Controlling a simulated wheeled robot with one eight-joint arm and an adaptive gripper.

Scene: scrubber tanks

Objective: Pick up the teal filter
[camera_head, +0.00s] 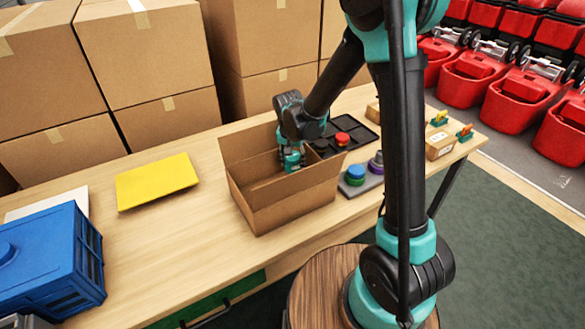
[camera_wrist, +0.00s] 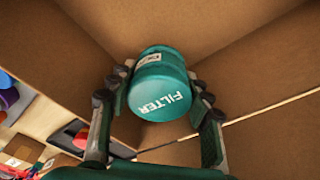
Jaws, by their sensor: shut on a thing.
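The teal filter (camera_wrist: 160,88) is a short cylinder with the word FILTER in white on its end face. In the wrist view it sits between the two fingers of my gripper (camera_wrist: 160,110), which is shut on it. Brown cardboard walls surround it. In the head view my gripper (camera_head: 292,160) reaches down into the open cardboard box (camera_head: 290,213) on the table. The filter cannot be made out clearly there, and the gripper and box hide much of it. Whether the filter touches the box floor cannot be told.
The wooden table (camera_head: 165,248) also holds a blue crate (camera_head: 62,270), a yellow sheet (camera_head: 156,181), a black tray (camera_head: 362,138) with a red part, and a grey plate (camera_head: 362,187) with blue and purple parts. Cardboard boxes are stacked behind. Bare table lies left of the open box.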

